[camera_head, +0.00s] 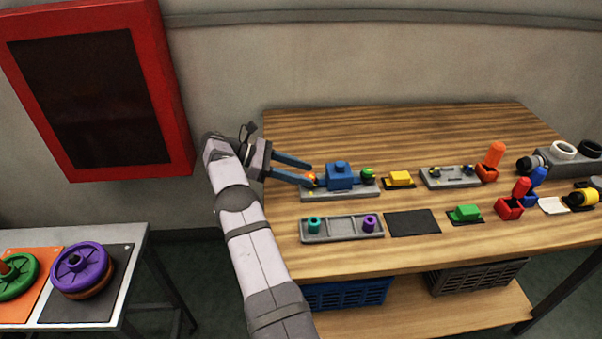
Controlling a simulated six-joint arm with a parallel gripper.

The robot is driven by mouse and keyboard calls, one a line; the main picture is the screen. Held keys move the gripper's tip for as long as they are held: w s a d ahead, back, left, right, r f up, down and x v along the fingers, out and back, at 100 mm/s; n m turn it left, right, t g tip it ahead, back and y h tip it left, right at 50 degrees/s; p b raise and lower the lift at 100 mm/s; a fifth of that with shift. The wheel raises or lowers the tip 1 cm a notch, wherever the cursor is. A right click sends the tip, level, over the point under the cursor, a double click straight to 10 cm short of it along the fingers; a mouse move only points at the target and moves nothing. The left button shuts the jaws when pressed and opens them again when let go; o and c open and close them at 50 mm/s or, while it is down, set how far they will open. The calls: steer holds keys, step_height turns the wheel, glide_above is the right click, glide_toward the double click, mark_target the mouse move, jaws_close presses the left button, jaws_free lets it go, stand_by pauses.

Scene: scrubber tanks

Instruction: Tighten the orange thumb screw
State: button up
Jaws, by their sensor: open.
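The orange thumb screw (311,180) is at the left end of a grey base plate (347,194) on the wooden table. It is small and partly hidden by a finger. A blue block (340,177) stands on the plate beside it, with a green knob (368,174) on the block's right. My gripper (309,174) comes in from the left. Its two blue fingers are apart, with their tips around or just beside the orange screw. I cannot tell whether they touch it.
A grey tray (342,238) with teal and purple knobs lies in front, next to a black mat (411,223). A yellow block (400,179), another grey plate (450,183) and red holders stand to the right. The table's back is clear. A red cabinet (176,120) hangs on the wall at left.

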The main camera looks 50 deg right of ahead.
step_height(320, 180, up, 10)
steer(key=shift+p, duration=0.3)
steer(key=shift+f, duration=0.15)
